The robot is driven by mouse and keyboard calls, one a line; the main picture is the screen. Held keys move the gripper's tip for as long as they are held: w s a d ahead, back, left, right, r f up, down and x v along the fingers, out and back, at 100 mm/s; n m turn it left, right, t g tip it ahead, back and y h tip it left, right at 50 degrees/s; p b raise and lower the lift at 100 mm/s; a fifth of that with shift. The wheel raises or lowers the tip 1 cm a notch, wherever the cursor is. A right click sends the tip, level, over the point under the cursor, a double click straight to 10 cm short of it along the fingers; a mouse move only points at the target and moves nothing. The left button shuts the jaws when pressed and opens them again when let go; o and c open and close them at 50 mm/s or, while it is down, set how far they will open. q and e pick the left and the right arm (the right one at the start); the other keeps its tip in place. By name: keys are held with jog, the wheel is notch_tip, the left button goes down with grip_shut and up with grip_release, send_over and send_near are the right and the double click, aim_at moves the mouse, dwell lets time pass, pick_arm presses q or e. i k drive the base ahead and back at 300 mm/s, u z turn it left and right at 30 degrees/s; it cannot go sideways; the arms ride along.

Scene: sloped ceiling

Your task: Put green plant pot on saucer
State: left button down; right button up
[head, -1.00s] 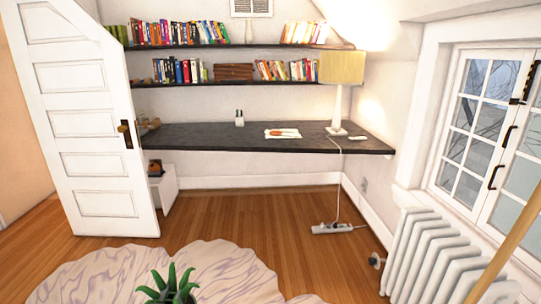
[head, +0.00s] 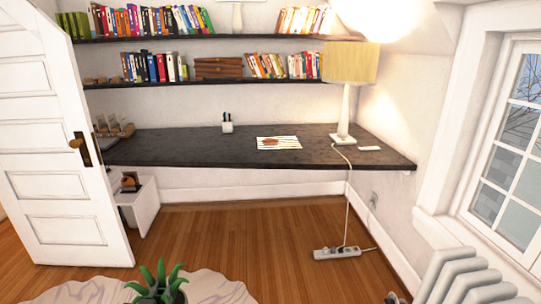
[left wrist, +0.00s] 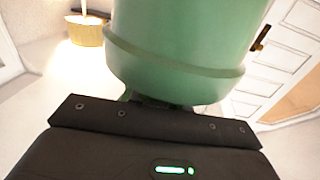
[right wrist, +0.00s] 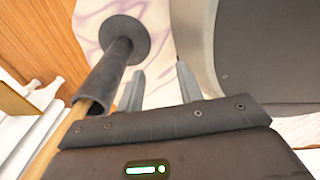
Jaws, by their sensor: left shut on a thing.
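My left gripper (left wrist: 165,102) is shut on the green plant pot (left wrist: 180,50), which fills the upper middle of the left wrist view, close in front of the gripper. The plant's spiky green leaves (head: 160,282) show at the bottom edge of the head view; the pot itself is mostly below that edge. My right gripper (right wrist: 160,80) shows in the right wrist view with its two grey fingers apart and nothing between them. I cannot make out a saucer in any view.
A dark desk (head: 200,146) runs along the back wall, with a lamp (head: 350,65), a pen cup (head: 227,123) and a paper (head: 279,143) on it. A power strip (head: 337,253) lies on the wooden floor. An open door (head: 60,150) stands left, a radiator (head: 465,275) right.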

aim_at(270, 143)
jog(key=i, duration=2.9)
jog(key=z, duration=1)
jog(key=i, duration=0.5)
jog(key=z, duration=0.05)
